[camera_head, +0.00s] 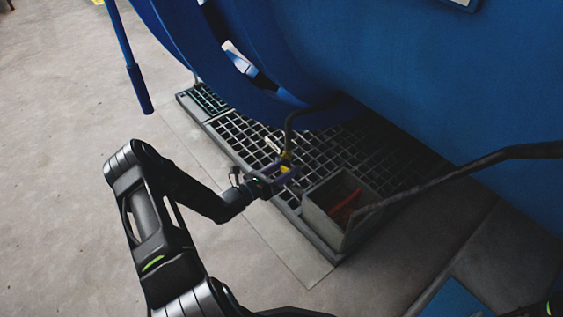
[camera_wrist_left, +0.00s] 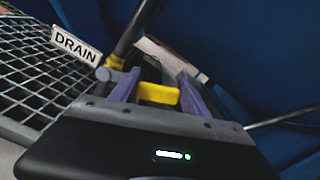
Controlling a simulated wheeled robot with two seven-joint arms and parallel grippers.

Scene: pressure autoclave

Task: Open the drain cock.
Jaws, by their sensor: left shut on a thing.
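The drain cock's yellow handle (camera_wrist_left: 158,93) sits between the two purple fingers of my left gripper (camera_wrist_left: 157,84) in the left wrist view. The fingers are shut on it. A dark pipe (camera_wrist_left: 136,30) with a yellow collar comes down just beyond the handle. A white "DRAIN" label (camera_wrist_left: 76,46) is to the left of the pipe. In the head view my left gripper (camera_head: 287,174) is at the yellow cock below the bent pipe (camera_head: 289,125), over the floor grating. The fingers partly cover the handle there. My right gripper is not in view.
The big blue autoclave body (camera_head: 420,80) rises behind the cock. A floor grating (camera_head: 240,137) runs beneath. A grey open box (camera_head: 325,222) with something red inside stands right of the gripper, with a dark hose (camera_head: 450,172) leading into it. Floor at left is clear.

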